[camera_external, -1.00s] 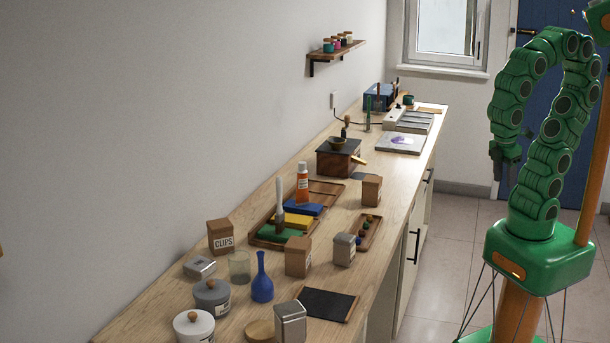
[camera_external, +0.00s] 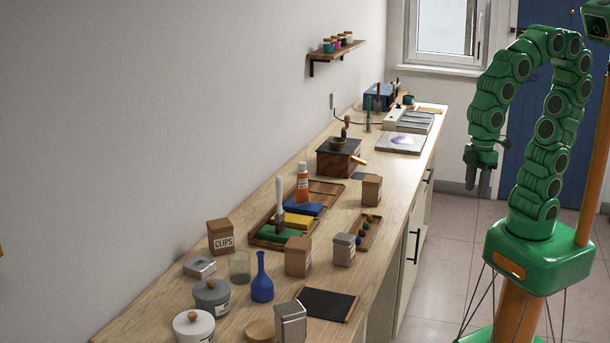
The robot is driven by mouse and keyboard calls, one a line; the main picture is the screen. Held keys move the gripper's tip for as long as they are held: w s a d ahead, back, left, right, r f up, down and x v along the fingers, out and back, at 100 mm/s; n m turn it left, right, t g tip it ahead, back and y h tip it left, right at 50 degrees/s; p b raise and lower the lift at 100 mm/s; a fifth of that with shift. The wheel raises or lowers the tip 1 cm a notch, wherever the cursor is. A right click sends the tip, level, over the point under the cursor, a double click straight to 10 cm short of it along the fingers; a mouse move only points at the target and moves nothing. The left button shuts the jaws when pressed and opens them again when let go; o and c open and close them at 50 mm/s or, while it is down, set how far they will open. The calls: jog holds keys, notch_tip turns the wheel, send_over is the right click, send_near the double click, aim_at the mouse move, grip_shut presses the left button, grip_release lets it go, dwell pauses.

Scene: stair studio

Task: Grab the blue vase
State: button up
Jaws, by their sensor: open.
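The blue vase (camera_external: 262,284) stands upright near the front of the long wooden counter, with a round body and a narrow neck. A clear glass (camera_external: 240,266) is just behind it to the left, and a wooden box (camera_external: 298,257) is behind it to the right. My gripper (camera_external: 477,184) is open and empty. It hangs pointing down over the floor, to the right of the counter and well away from the vase.
A grey lidded jar (camera_external: 211,298) stands left of the vase. A tray (camera_external: 262,238) of coloured blocks is farther back. The floor (camera_external: 452,240) between counter and arm is clear.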

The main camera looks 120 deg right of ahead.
jog(key=w+a+f+t, duration=0.1)
jog(key=w+t, duration=0.3)
jog(key=w, duration=1.4)
jog(key=w+f+t, duration=0.2)
jog(key=w+t, duration=0.1)
jog(key=w, duration=1.5)
jog(key=m+t+h, duration=0.1)
jog(key=t+h, duration=0.1)
jog(key=t, duration=0.4)
send_near(261, 265)
jog(key=w+d+f, duration=0.1)
jog(key=w, duration=0.1)
jog(key=shift+x, duration=3.4)
jog(key=shift+w+f, duration=0.2)
jog(key=shift+w, duration=0.2)
grip_shut()
